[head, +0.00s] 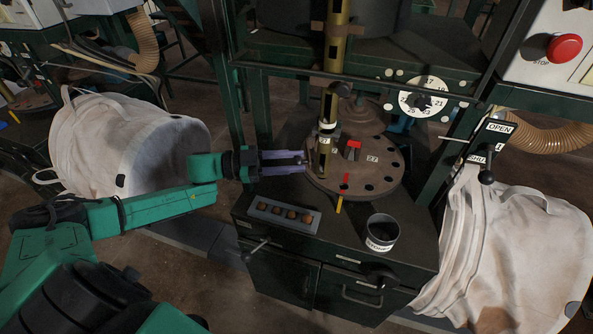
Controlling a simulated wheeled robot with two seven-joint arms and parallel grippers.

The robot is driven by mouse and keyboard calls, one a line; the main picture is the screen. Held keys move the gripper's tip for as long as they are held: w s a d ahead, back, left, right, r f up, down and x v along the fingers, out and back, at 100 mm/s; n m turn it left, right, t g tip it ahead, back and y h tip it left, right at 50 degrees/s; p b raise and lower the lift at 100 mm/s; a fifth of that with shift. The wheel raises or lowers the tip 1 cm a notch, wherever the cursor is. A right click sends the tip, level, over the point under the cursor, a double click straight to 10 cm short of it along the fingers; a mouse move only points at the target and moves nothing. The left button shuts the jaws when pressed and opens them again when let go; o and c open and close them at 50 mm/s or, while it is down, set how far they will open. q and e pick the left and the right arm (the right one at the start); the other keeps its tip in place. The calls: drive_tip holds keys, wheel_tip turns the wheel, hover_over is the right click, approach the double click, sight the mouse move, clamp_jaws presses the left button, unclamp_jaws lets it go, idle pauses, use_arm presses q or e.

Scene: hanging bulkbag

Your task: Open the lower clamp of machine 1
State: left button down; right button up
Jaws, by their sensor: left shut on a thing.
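My left gripper (303,161) reaches in from the left at the round brown plate (383,185) on the dark machine. Its pale fingers are shut on a small dark part, mostly hidden between them, beside the upright brass clamp piece (325,155). I cannot tell exactly where this part joins the brass piece. A taller brass column (338,45) stands above it. A red block (354,146) sits on the plate, and a red-and-yellow pointer (342,193) is at its front edge. My right gripper is not in view.
An OPEN/SHUT lever (487,177) and red STOP button (564,47) are at right. White bulk bags (135,145) (515,245) flank the machine.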

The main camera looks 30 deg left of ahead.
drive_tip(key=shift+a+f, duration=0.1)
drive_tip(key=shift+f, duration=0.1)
use_arm(q)
drive_tip(key=c, duration=0.5)
unclamp_jaws()
drive_tip(key=shift+c, duration=0.2)
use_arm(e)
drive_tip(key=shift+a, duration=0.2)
use_arm(q)
drive_tip(key=p+v, duration=0.1)
drive_tip(key=v, duration=1.3)
drive_tip(key=shift+a, duration=0.3)
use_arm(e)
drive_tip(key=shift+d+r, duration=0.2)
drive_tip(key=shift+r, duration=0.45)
